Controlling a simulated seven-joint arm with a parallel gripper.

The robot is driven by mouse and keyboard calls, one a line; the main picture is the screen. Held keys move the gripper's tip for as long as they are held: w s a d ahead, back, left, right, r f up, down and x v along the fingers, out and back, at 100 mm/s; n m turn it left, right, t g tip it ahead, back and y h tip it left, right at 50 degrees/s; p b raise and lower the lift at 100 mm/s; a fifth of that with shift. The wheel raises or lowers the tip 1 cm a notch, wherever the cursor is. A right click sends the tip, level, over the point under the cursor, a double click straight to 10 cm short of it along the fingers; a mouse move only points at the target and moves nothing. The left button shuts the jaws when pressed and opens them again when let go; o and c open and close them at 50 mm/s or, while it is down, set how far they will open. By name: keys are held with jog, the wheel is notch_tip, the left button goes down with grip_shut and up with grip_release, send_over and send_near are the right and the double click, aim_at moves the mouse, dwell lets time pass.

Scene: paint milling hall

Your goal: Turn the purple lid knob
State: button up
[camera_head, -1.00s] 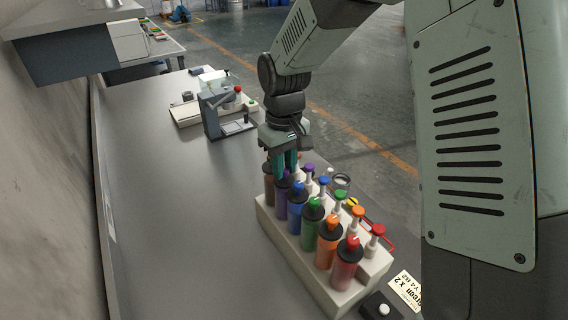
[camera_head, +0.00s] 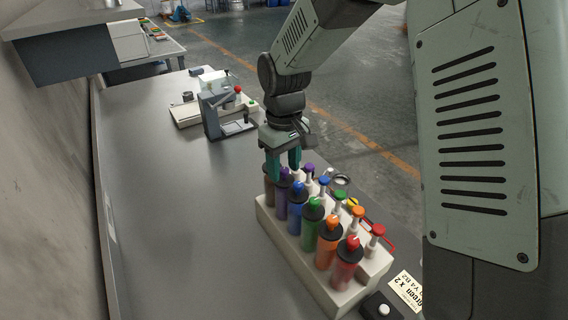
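A purple bottle (camera_head: 281,201) stands in the white rack (camera_head: 287,243), second from the far end of the front row. Its purple lid knob (camera_head: 284,172) shows just below and between the fingers of my gripper (camera_head: 283,167). The teal fingers are apart and point down, one to the left and one to the right of the knob in the picture. I cannot tell whether they touch it or how deep they reach. A second purple knob (camera_head: 309,168) sits on a thin white stem in the back row, right of the gripper.
Brown, blue, green, orange and red bottles share the rack, close beside the purple one. Stemmed knobs in matching colours stand behind them. A grey press-like device (camera_head: 211,113) stands farther back. A card (camera_head: 407,290) lies near right. The grey bench (camera_head: 165,220) is clear at left.

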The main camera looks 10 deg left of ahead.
aim_at(284, 169)
notch_tip(284, 169, up, 11)
dwell(0.7)
jog(key=shift+f, duration=0.1)
notch_tip(284, 169, down, 11)
jog(key=n, duration=0.6)
dwell(0.4)
